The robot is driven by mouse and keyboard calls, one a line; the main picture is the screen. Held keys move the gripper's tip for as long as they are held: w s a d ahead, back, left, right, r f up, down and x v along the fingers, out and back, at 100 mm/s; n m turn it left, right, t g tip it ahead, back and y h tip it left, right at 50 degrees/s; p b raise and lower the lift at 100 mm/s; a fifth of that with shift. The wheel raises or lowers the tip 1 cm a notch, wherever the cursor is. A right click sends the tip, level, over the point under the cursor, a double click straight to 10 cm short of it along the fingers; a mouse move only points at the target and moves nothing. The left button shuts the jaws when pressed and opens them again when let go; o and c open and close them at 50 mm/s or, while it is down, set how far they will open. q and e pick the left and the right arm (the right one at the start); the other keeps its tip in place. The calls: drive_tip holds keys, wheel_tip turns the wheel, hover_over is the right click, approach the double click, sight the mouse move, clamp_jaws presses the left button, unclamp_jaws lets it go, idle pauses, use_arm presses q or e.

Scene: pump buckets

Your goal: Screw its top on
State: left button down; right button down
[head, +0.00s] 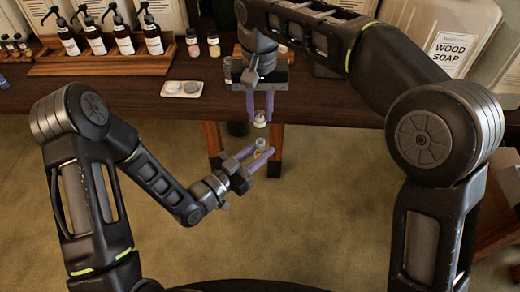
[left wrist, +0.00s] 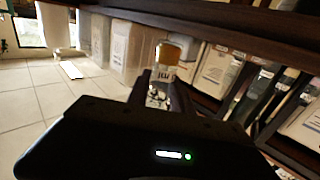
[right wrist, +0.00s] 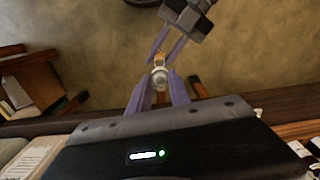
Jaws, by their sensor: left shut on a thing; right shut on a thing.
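My left gripper (head: 258,155) is shut on a small vial-like piece (head: 261,145), pale with a gold tint; it shows gold and clear in the left wrist view (left wrist: 178,52). My right gripper (head: 261,108) points down from above, shut on a small pale piece (head: 260,120). In the right wrist view this pale piece (right wrist: 160,77) lies between my purple fingertips, close in line with the gold piece (right wrist: 160,58) in my left fingers. In the head view a small gap shows between the two pieces. Which one is the top is too small to tell.
The dark table edge (head: 330,112) lies just behind my grippers. On it are a wooden rack (head: 120,62) of pump bottles, small jars (head: 193,43) and a white double dish (head: 182,88). A wood soap container (head: 455,40) stands at right. The floor in front is clear.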

sight(261, 123)
drive_tip(key=shift+d+f, duration=0.1)
idle(0.3)
drive_tip(key=shift+f, duration=1.95)
drive_tip(key=shift+f, duration=0.9)
drive_tip(key=shift+f, duration=0.55)
